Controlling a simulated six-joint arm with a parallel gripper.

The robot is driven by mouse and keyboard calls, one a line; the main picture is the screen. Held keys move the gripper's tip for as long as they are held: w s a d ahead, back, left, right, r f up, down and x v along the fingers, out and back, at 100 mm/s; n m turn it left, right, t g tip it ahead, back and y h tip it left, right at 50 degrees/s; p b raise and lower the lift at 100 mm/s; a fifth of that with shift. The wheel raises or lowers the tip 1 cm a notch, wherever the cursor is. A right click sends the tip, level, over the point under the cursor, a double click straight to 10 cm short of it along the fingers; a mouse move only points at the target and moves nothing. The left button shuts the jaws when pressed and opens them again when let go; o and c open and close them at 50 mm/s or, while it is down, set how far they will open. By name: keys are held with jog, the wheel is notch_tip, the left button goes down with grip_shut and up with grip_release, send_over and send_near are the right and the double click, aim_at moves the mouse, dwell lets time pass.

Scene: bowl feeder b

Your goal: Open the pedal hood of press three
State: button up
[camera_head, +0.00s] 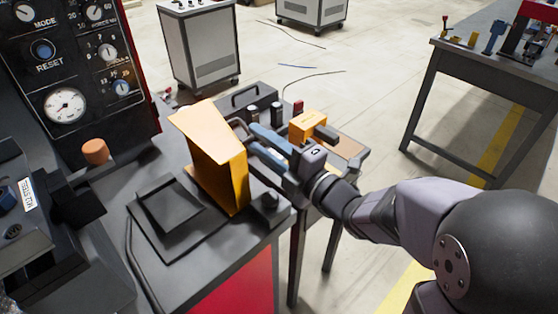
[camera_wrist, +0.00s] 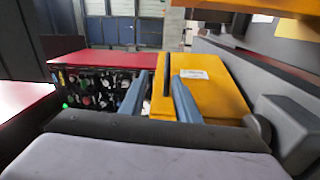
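The yellow pedal hood (camera_head: 213,158) stands steeply raised on the bench in the head view, beside a dark flat pedal plate (camera_head: 170,207). My gripper (camera_head: 249,141) is at the hood's right side, its two blue fingers pointing at it. In the wrist view, the fingers of my gripper (camera_wrist: 161,82) are apart, with a yellow surface (camera_wrist: 212,88) bearing a white label in front of and between them. A thin dark strip shows between the fingertips. I cannot tell whether the fingers touch the hood.
An orange block (camera_head: 308,125) and dark cylinders stand behind my gripper. An orange knob (camera_head: 95,151) and a control panel (camera_head: 70,60) are at left. A grey cabinet (camera_head: 200,45) and a worktable (camera_head: 480,80) stand farther back, with open floor between them.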

jog(key=shift+b+v, duration=1.25)
jog(key=shift+b, duration=2.65)
jog(key=shift+p+v, duration=0.65)
jog(key=shift+v, duration=0.7)
jog(key=shift+d, duration=0.1)
